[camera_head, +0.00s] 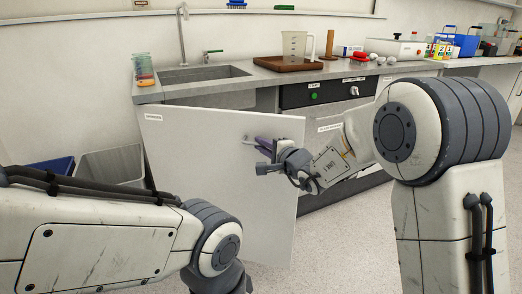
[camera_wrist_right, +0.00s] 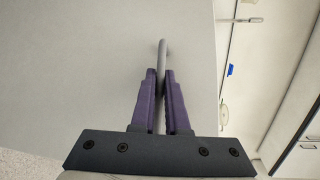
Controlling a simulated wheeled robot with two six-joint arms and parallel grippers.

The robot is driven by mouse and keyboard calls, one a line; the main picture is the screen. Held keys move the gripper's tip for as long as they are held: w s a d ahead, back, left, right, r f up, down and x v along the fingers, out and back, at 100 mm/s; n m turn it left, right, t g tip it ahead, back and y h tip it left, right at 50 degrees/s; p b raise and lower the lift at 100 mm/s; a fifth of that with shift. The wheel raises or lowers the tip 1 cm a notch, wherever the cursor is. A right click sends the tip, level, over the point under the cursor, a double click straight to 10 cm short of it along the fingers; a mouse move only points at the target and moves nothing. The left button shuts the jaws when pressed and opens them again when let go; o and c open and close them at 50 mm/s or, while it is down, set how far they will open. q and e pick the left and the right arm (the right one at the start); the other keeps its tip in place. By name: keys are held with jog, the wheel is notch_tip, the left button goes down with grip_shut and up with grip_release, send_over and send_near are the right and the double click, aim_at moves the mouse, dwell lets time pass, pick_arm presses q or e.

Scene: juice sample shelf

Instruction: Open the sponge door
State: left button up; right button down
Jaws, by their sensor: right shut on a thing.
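The sponge door (camera_head: 200,170) is a white cabinet door under the sink with a small label at its upper left. Its panel stands swung out from the cabinet, with a dark gap at its upper right. The door also fills the left of the right wrist view (camera_wrist_right: 90,70). My right gripper (camera_head: 262,146) is shut on the door's grey bar handle (camera_wrist_right: 162,55), with its purple fingers on both sides of the bar. My left arm shows at the lower left, but its gripper is out of view.
The sink (camera_head: 205,76) and grey counter lie above the door. A blue bin (camera_head: 50,166) and a grey bin (camera_head: 112,163) stand to its left. An appliance with a green light (camera_head: 314,96) is to its right. Grey floor (camera_head: 270,278) shows below.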

jog(key=shift+s+a, duration=0.1)
jog(key=shift+a, duration=0.15)
jog(key=c, duration=0.9)
grip_release()
jog(key=shift+d, duration=0.2)
jog(key=v, duration=1)
jog(key=shift+d+p, duration=0.25)
jog(key=shift+p, duration=0.05)
